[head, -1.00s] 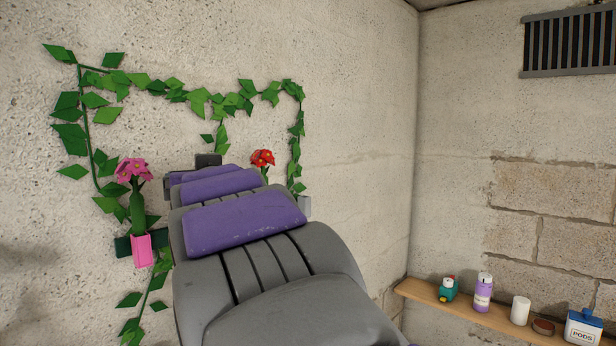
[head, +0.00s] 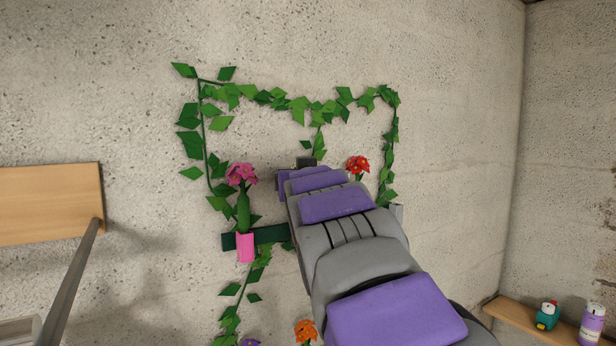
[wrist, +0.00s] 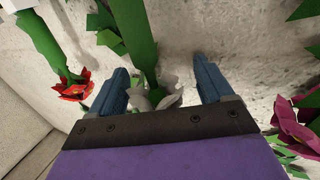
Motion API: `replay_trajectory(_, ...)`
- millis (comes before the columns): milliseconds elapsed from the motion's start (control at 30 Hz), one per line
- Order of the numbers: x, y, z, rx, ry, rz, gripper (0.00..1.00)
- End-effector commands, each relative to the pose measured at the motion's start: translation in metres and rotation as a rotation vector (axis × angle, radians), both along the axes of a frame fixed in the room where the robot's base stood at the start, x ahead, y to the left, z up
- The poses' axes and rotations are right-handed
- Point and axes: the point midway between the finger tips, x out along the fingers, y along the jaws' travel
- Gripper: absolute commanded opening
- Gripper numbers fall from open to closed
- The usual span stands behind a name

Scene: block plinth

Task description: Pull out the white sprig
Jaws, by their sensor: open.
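The white sprig (wrist: 155,100) shows in the wrist view as pale grey-white petals on a green stem, low between my fingers. In the head view it is hidden behind my arm. My gripper (wrist: 163,68) is open, with one blue finger on each side of the sprig. The fingers look apart from the stem; whether the petals touch anything is unclear.
A red flower (head: 358,165) and a pink flower (head: 241,174) in a pink holder (head: 245,248) flank my arm. A green vine (head: 315,108) runs along the wall. An orange flower (head: 305,331) is below. A wooden board (head: 50,203) is at left, a shelf (head: 515,316) at right.

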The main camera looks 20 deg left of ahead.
Motion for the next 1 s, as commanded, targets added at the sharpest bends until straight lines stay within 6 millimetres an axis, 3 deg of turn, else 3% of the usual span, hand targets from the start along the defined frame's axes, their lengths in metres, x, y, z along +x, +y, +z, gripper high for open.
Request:
replay_trajectory(267, -0.0020, 0.0005, 0.0050, 0.008, -0.008, 0.004, 0.89)
replay_trajectory(833, -0.0018, -0.0030, 0.0045, 0.009, -0.006, 0.003, 0.34)
replay_trajectory(867, -0.0018, -0.0035, 0.0045, 0.009, -0.006, 0.003, 0.61)
replay_trajectory(1000, -0.0020, -0.0042, 0.0050, 0.009, -0.006, 0.003, 0.48)
